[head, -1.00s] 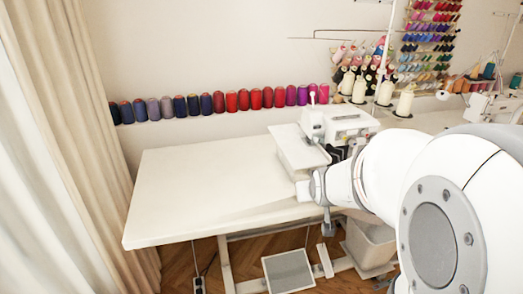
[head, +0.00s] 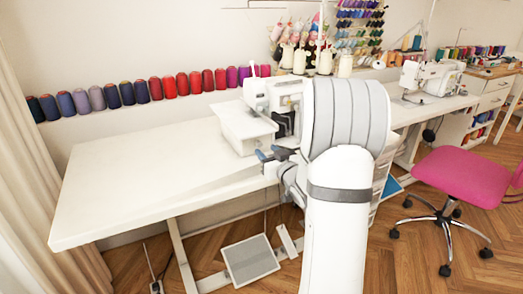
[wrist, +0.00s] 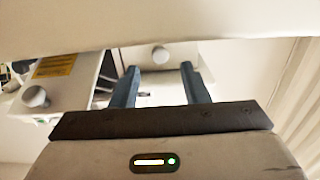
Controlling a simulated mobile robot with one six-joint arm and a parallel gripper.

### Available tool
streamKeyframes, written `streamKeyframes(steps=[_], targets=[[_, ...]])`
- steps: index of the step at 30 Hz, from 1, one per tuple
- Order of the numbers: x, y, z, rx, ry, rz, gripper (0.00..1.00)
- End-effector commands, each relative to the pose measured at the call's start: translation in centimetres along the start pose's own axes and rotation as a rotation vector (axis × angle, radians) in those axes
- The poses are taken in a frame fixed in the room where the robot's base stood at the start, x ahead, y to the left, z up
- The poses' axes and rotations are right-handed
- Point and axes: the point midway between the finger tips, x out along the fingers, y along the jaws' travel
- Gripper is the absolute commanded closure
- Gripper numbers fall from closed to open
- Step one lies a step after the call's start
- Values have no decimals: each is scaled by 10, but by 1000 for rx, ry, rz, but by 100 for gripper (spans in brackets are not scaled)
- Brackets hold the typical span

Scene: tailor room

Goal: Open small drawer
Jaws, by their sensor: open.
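My gripper (head: 268,156) is open and empty at the front edge of the white sewing table, beside the white overlock machine. In the wrist view its two blue-grey fingers (wrist: 160,84) point away from me, apart. A round pale knob (wrist: 160,55) shows beyond them, between the fingertips, on a pale front. I cannot tell whether this front is the small drawer. A second, larger grey knob (wrist: 36,97) sits at left, on a white body with a yellow label. White drawers (head: 493,101) show in a desk at the far right of the head view.
The white table (head: 130,175) is mostly bare. The overlock machine (head: 275,95) stands at its right part, before a row of thread spools (head: 170,87). A foot pedal (head: 250,261) lies below. A pink chair (head: 460,178) stands at right, with open wooden floor nearby.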

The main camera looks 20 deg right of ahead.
Motion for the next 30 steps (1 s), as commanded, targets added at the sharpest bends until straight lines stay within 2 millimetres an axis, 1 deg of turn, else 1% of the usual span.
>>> streamKeyframes(steps=[1,3,7,11,18,30], targets=[[9,-1,1,0,0,-3,59],[19,-1,1,0,0,-1,59],[32,0,1,0,0,-1,59],[38,0,0,0,-1,1,59],[38,0,0,0,-1,2,60],[38,1,0,0,-1,2,92]])
